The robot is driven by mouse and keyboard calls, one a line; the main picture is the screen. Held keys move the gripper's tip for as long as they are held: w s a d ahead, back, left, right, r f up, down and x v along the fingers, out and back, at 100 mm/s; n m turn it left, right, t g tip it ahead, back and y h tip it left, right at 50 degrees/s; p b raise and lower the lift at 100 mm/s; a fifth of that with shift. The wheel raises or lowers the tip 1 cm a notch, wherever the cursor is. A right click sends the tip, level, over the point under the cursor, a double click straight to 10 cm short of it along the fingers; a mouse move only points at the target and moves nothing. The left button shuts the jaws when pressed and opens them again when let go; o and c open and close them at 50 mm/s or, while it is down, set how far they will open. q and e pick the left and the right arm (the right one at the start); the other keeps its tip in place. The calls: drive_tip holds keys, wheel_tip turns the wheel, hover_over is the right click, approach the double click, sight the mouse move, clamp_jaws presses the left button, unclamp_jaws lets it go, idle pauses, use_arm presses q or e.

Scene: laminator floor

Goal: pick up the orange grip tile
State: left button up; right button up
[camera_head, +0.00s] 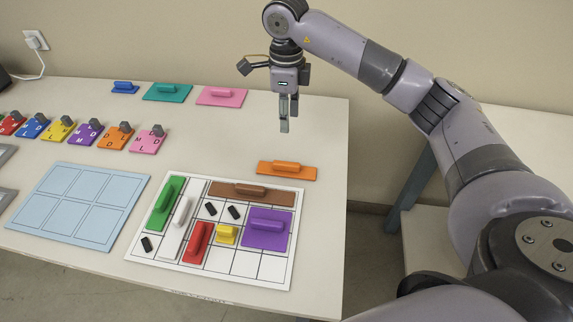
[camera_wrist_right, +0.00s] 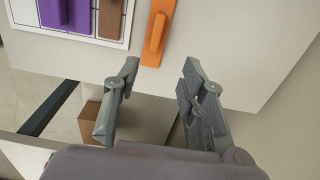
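The orange grip tile (camera_head: 287,170) is a flat orange strip with a raised handle, lying on the white table just beyond the top right corner of the white grid board. It also shows at the top of the right wrist view (camera_wrist_right: 157,32). My right gripper (camera_head: 284,128) hangs above the table, behind the tile in the head view, apart from it. In the right wrist view its two fingers (camera_wrist_right: 158,85) are spread with nothing between them. My left gripper is in neither view.
The white grid board (camera_head: 275,270) holds green, white, red, yellow, purple and brown tiles and small black pieces. A light blue board (camera_head: 70,205) lies to its left. Blue, teal (camera_head: 167,92) and pink tiles lie at the back edge.

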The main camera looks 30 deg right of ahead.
drive_tip(key=p, duration=0.2)
hover_over(287, 163)
wheel_tip(287, 163, down, 11)
drive_tip(key=shift+w+r, duration=0.15)
drive_tip(key=shift+r, duration=0.05)
drive_tip(key=f+p, duration=0.1)
drive_tip(key=f, duration=0.3)
drive_tip(key=shift+s+f+p, duration=0.2)
drive_tip(key=shift+f+p, duration=0.2)
drive_tip(key=shift+f, duration=0.35)
drive_tip(key=shift+c, duration=0.2)
clamp_jaws()
